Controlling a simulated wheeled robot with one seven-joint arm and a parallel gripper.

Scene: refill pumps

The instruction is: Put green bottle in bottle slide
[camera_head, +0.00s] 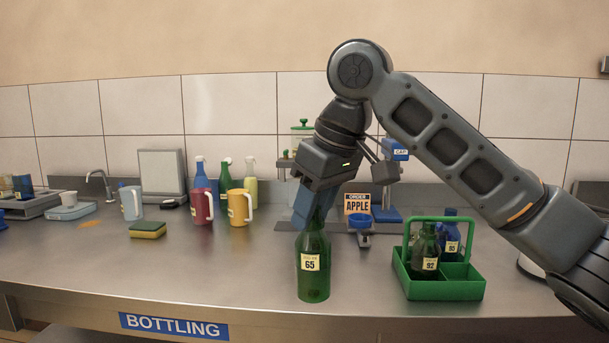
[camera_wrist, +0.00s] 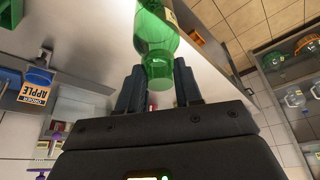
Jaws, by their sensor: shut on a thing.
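A green bottle (camera_head: 313,264) with a pale label reading 65 is upright near the front edge of the metal counter. My gripper (camera_head: 314,212) is above it with its blue-grey fingers shut around the bottle's top. I cannot tell whether the base touches the counter. In the wrist view, the green bottle (camera_wrist: 157,40) extends away from between the two dark fingers of my gripper (camera_wrist: 158,88). I cannot clearly identify the bottle slide; my arm hides part of the equipment behind.
A green carrier (camera_head: 446,290) at right holds a green bottle marked 92 and a blue bottle. Behind are an ORDER APPLE sign (camera_head: 357,204), a blue CAP device (camera_head: 396,150) and a blue cup (camera_head: 360,223). Jugs and a sponge (camera_head: 148,230) stand left. The front-left counter is clear.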

